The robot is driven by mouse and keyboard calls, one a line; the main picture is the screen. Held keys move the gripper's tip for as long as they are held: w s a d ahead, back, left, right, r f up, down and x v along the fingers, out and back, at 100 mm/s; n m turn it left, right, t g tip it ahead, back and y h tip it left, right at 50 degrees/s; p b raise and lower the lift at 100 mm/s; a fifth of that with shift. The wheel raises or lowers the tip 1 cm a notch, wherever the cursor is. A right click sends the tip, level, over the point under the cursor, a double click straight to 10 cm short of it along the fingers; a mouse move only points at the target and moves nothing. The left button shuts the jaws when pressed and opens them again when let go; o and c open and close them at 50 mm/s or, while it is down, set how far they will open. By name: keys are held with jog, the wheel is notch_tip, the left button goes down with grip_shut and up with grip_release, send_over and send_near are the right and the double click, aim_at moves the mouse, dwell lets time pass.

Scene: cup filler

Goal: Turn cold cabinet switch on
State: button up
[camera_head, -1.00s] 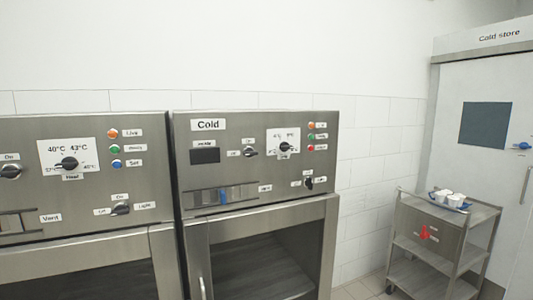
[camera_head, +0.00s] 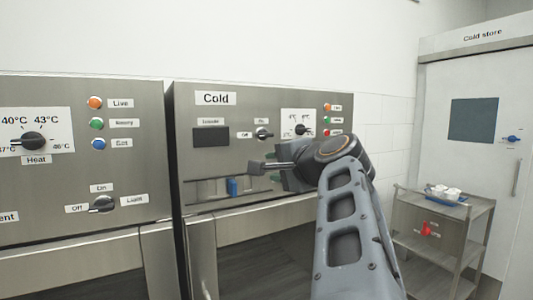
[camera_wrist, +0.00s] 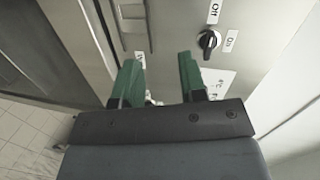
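The cold cabinet (camera_head: 215,115) carries a "Cold" sign. Its switch (camera_head: 263,133) is a small dark knob with an "Off" label on its left and an "On" label above, left of the temperature dial (camera_head: 302,129). The switch also shows in the wrist view (camera_wrist: 208,41), just ahead and right of my fingers; its exact pointing is hard to read. My gripper (camera_head: 264,172) is in front of the panel, a little below the switch and apart from it. In the wrist view my gripper (camera_wrist: 160,78) has two green fingers spread with nothing between them.
The heat cabinet (camera_head: 60,180) with its own knobs stands to the left. A trolley (camera_head: 445,235) with cups and the cold store door (camera_head: 470,160) are on the right.

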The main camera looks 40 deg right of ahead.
jog(key=m+t+h, duration=0.1)
jog(key=m+t, duration=0.1)
send_near(267, 135)
jog(key=w+p, duration=0.1)
jog(key=w, duration=0.2)
jog(key=w+p, duration=0.1)
jog(key=w, duration=0.2)
jog(key=w+d+p, duration=0.1)
jog(key=w, duration=0.3)
jog(key=shift+d+f, duration=0.1)
jog(key=shift+c, duration=0.4)
grip_shut()
